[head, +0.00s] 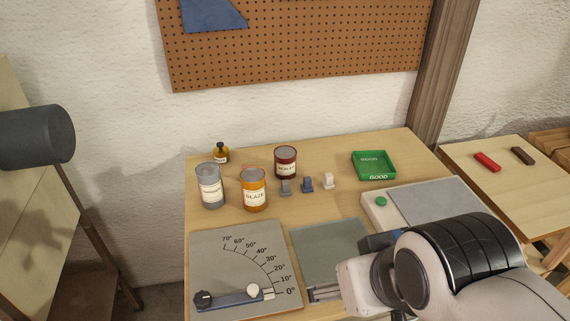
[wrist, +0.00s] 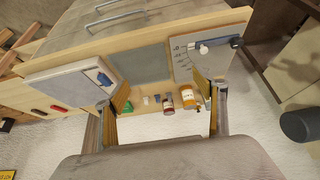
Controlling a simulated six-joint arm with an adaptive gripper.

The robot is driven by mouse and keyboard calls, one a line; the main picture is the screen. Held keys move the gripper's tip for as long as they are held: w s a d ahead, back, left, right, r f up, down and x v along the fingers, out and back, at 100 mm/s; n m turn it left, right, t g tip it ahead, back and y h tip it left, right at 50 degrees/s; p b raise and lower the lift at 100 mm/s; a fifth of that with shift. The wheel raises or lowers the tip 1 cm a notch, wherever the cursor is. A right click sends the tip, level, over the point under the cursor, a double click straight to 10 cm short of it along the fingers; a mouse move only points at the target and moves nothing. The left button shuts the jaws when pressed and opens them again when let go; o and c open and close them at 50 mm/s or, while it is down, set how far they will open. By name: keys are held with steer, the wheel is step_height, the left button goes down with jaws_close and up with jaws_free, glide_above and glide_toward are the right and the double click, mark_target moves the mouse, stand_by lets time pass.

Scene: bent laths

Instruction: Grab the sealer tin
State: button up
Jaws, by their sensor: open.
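Three tins stand upright at the back left of the bench: a grey tin (head: 209,187), an orange tin labelled GLAZE (head: 253,190) and a dark red tin (head: 286,162). The labels of the grey and red tins are too small to read surely, so I cannot tell which is the sealer. In the wrist view the red tin (wrist: 168,100) and orange tin (wrist: 190,99) show between the fingers, some way beyond them; the grey tin seems hidden by a finger. My gripper (wrist: 162,92) is open and empty, apart from the tins.
A small amber bottle (head: 221,154) stands behind the grey tin. Several small clips (head: 307,185) sit right of the orange tin. A green GOOD tray (head: 374,167) lies at the back right.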

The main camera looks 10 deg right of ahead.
steer(key=shift+w, duration=0.1)
steer(key=t, duration=0.6)
glide_above(290, 157)
steer(key=s, duration=1.3)
step_height(290, 157, down, 5)
steer(key=w+f+t, duration=0.1)
steer(key=w+f, duration=0.3)
steer(key=w+f+n+t+y, duration=0.1)
steer(key=w+f, duration=0.4)
steer(key=shift+d+f, duration=0.2)
steer(key=shift+f, duration=0.05)
steer(key=shift+x, duration=1.25)
